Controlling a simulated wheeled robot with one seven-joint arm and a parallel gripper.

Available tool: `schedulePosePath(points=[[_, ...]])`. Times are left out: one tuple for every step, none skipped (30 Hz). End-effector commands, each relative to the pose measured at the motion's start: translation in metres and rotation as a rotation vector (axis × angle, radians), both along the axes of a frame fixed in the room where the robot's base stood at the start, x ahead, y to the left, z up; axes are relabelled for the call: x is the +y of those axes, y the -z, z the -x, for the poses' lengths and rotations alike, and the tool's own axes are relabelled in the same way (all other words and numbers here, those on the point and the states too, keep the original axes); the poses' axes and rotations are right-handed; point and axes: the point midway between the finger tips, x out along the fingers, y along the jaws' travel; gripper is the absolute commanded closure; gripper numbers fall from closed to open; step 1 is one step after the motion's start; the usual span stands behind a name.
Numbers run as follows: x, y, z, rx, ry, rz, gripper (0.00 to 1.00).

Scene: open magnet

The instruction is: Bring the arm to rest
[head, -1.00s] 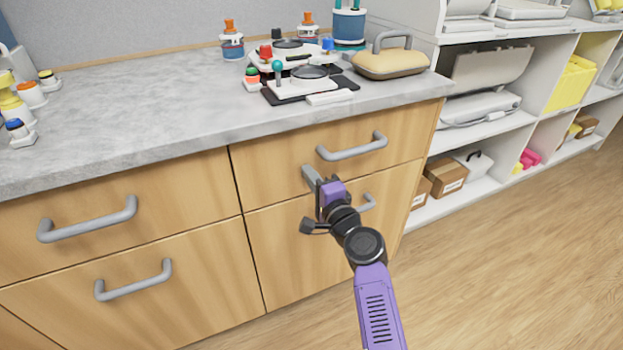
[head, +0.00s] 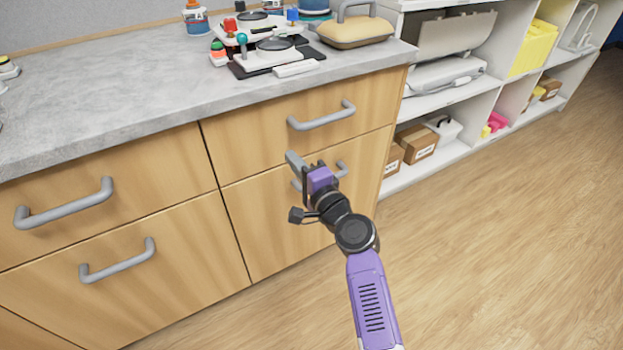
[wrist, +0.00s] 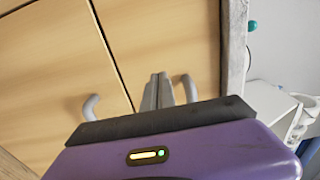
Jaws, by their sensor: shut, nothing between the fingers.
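My arm (head: 368,290) is purple and black and reaches from the bottom of the head view toward the wooden drawers. My gripper (head: 292,160) is shut and empty, its grey fingers pointing at the right-hand drawer fronts. It overlaps the lower right drawer handle (head: 342,170) in the head view and partly hides it. In the wrist view the shut fingers (wrist: 158,88) show in front of the drawer fronts, with a handle (wrist: 189,88) close beside them. I cannot tell whether they touch.
The upper right drawer handle (head: 322,117) is above my gripper. The grey countertop (head: 120,85) holds a device (head: 270,55) and a beige-lidded case (head: 352,28). White shelves (head: 465,105) with boxes stand at the right. The wooden floor (head: 490,240) at the right is clear.

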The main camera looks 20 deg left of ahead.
Motion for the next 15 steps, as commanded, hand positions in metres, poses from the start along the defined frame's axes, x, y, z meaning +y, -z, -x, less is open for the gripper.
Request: schedulePosePath(points=[[-0.007, -0.002, 0.005, 0.001, 0.002, -0.001, 1.0], [-0.011, -0.002, 0.008, 0.002, 0.001, -0.001, 1.0], [-0.016, -0.002, 0.012, 0.002, 0.001, -0.001, 1.0], [-0.02, -0.002, 0.015, 0.002, 0.001, -0.001, 1.0], [-0.024, -0.002, 0.018, 0.001, 0.002, -0.001, 1.0], [-0.03, -0.001, 0.022, 0.001, 0.002, 0.0, 1.0], [-0.034, -0.002, 0.025, 0.0, 0.002, 0.0, 1.0], [-0.038, -0.001, 0.029, 0.001, 0.001, 0.0, 1.0], [-0.042, -0.002, 0.032, 0.0, 0.001, 0.0, 1.0], [-0.045, -0.001, 0.035, 0.001, 0.001, 0.0, 1.0], [-0.048, -0.001, 0.037, 0.001, 0.001, -0.001, 1.0], [-0.051, -0.001, 0.039, 0.001, 0.0, -0.001, 1.0], [-0.053, -0.001, 0.041, 0.001, 0.0, -0.001, 1.0], [-0.055, -0.001, 0.042, 0.001, 0.0, -0.001, 1.0], [-0.057, -0.001, 0.044, 0.001, 0.0, -0.001, 1.0]])
